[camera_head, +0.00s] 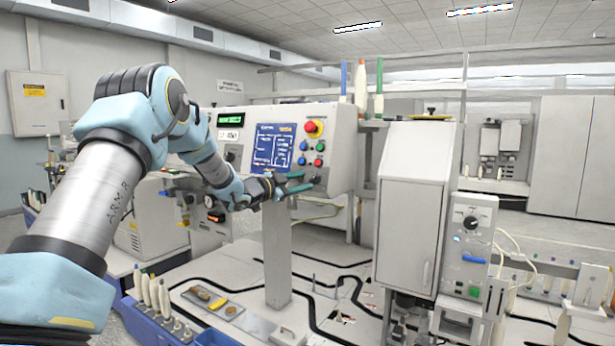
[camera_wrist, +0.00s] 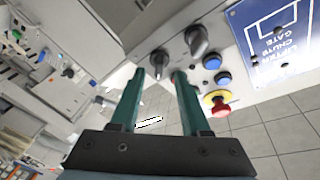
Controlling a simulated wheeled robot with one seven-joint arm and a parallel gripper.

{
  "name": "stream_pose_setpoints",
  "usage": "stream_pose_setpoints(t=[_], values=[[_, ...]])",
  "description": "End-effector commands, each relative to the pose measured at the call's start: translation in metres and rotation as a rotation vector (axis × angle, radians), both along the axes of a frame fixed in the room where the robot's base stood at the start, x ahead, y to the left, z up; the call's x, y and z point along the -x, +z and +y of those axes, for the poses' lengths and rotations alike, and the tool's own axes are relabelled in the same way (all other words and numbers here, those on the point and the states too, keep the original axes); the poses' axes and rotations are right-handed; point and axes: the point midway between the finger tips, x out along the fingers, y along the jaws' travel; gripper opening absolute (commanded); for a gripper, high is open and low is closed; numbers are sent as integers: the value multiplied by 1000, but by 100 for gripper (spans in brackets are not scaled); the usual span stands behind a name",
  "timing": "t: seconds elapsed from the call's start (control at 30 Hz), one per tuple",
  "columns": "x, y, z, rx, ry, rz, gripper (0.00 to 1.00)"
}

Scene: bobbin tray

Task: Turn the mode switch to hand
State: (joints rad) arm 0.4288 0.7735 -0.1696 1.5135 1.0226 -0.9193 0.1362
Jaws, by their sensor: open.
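The control panel (camera_head: 342,150) is a white box with a screen and coloured buttons. In the wrist view, a dark rotary switch (camera_wrist: 158,66) is on the panel's face, just beyond and between the tips of my gripper (camera_wrist: 160,76). A larger grey knob (camera_wrist: 197,40) is beside it. I cannot read a label showing which is the mode switch, or its setting. In the head view my gripper (camera_head: 305,181), with teal fingers, is at the panel's lower right corner and partly covers that area. The fingers are apart and hold nothing.
A red emergency stop on a yellow base (camera_head: 314,127) and several blue, green and red buttons are above my gripper; the stop also shows in the wrist view (camera_wrist: 217,103). A grey cabinet (camera_head: 412,200) stands to the right. A blue bin of bobbins (camera_head: 160,318) is in front.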

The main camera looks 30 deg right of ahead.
Motion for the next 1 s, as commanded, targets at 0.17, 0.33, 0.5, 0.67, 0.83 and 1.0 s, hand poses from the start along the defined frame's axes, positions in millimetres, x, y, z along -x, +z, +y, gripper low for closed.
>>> stream_pose_setpoints(t=[0.17,0.33,0.5,0.67,0.83,1.0], values=[[-6,1,-24,1,-1,1,46],[-9,0,-32,0,1,1,46],[-9,-1,-33,0,2,2,46],[-9,0,-33,0,2,1,40],[-9,0,-33,0,1,1,20],[-9,0,-33,0,1,1,1]])
